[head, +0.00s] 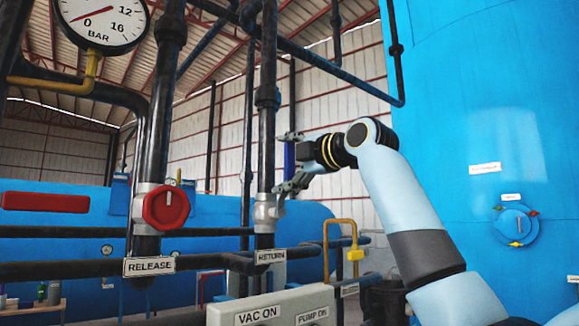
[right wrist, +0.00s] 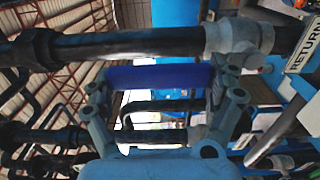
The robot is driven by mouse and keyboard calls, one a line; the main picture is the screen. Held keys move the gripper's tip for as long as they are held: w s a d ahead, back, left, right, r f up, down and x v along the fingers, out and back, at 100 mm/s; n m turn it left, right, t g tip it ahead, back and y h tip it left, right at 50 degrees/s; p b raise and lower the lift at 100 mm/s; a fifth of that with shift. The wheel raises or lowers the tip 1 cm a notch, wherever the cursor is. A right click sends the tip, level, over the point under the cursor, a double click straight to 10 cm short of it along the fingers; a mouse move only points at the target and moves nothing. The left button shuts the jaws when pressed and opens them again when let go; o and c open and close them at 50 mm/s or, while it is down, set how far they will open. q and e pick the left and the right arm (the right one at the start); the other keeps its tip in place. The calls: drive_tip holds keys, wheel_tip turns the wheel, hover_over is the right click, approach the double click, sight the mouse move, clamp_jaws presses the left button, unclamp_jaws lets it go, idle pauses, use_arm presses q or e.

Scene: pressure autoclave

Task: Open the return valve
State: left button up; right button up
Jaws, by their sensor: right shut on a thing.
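The return valve (head: 265,212) is a grey fitting on a dark vertical pipe, just above the RETURN label (head: 271,256). Its blue lever handle (head: 290,158) stands upright, alongside the pipe, and is partly covered by my gripper. In the right wrist view the blue handle (right wrist: 160,78) runs parallel to the pipe, and the grey valve body (right wrist: 238,36) is at upper right. My right gripper (head: 287,162) is shut on the handle, with one finger near each end of it in the right wrist view (right wrist: 162,92). My left gripper is not in view.
A red round knob (head: 166,207) sits on the RELEASE pipe to the left. A pressure gauge (head: 103,20) hangs at upper left. A box with VAC ON and PUMP ON labels (head: 275,303) is below. A large blue tank (head: 490,100) fills the right side.

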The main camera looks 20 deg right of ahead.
drive_tip(key=shift+f, duration=0.35)
drive_tip(key=o, duration=1.3)
drive_tip(key=shift+o, duration=0.5)
drive_tip(key=shift+s+a+r, duration=0.1)
drive_tip(key=shift+a+r, duration=0.05)
drive_tip(key=v, duration=1.2)
